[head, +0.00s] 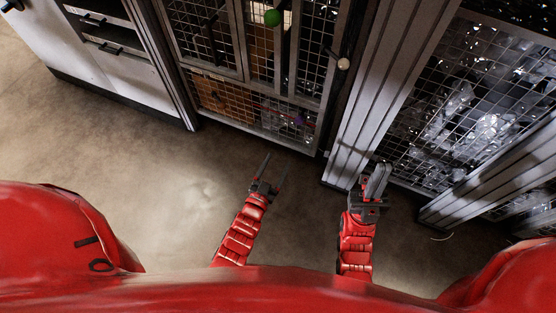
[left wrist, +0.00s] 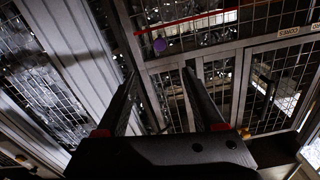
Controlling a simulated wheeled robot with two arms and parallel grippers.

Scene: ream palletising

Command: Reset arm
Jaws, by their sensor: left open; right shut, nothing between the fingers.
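My left gripper (head: 274,172) is open and empty in the head view, held out in front of my red body above the floor. Its two dark fingers also show in the left wrist view (left wrist: 158,82), spread apart with mesh panels behind them. My right gripper (head: 379,174) is to the right of it in the head view, shut with nothing seen between its fingers, near the base of a grey metal post. Nothing is held by either gripper.
A framed mesh cage (head: 262,82) stands ahead, with a green ball-like spot (head: 272,17) on it. A grey ribbed post (head: 352,150) and another mesh bay with shiny clear material (head: 470,125) stand at the right. A white cabinet (head: 125,75) is at the left. Bare floor (head: 150,165) lies at the left.

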